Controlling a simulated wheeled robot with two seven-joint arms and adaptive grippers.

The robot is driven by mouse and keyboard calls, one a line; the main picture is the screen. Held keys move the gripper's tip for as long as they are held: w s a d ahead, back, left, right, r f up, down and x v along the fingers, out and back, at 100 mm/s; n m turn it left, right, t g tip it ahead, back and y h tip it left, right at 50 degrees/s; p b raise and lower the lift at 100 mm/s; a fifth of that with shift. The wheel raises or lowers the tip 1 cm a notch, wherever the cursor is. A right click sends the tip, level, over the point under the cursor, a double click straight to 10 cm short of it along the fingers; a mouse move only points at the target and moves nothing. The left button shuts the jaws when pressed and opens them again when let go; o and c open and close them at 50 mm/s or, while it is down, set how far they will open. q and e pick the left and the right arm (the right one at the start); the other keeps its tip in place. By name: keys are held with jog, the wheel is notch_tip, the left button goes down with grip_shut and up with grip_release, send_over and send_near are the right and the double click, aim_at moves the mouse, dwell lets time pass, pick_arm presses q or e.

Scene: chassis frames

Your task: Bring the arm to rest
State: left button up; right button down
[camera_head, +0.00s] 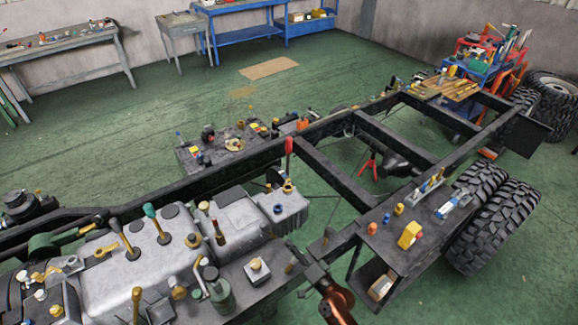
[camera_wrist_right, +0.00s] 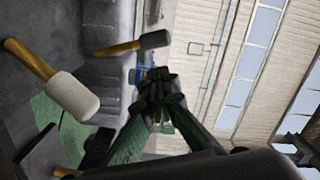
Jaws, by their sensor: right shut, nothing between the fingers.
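My right gripper (camera_head: 303,258) comes in from the bottom middle of the head view, beside the engine block's right end. Its fingers are together and empty; the wrist view shows them meeting (camera_wrist_right: 158,92). My right arm's copper-brown link (camera_head: 336,302) shows below it, and the rest of the arm is out of view. My left gripper is not in view.
The dark chassis frame (camera_head: 320,172) runs diagonally, with a grey engine block (camera_head: 150,262) at left carrying several levers. A side shelf (camera_head: 395,250) holds a yellow block (camera_head: 410,235). Tyres (camera_head: 490,230) stand at right. Open green floor lies behind.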

jog(key=s+d+f+n+g+h, duration=0.3)
jog(key=s+d+f, duration=0.1)
jog(key=s+d, duration=0.5)
jog(key=s+d+f+n+g+h, duration=0.3)
jog(key=s+d+f+g, duration=0.1)
jog(key=s+d, duration=0.6)
jog(key=s+d+g+h, duration=0.4)
jog(key=s+d+h, duration=0.2)
jog(key=s+d, duration=0.95)
notch_tip(320, 180, down, 27)
jog(key=s+a+g, duration=0.1)
jog(key=s+a, duration=0.1)
jog(key=s, duration=0.1)
jog(key=s+f+n+g+y, duration=0.1)
jog(key=s+f, duration=1.8)
jog(key=shift+s+d+f, duration=0.15)
jog(key=shift+s+f, duration=0.05)
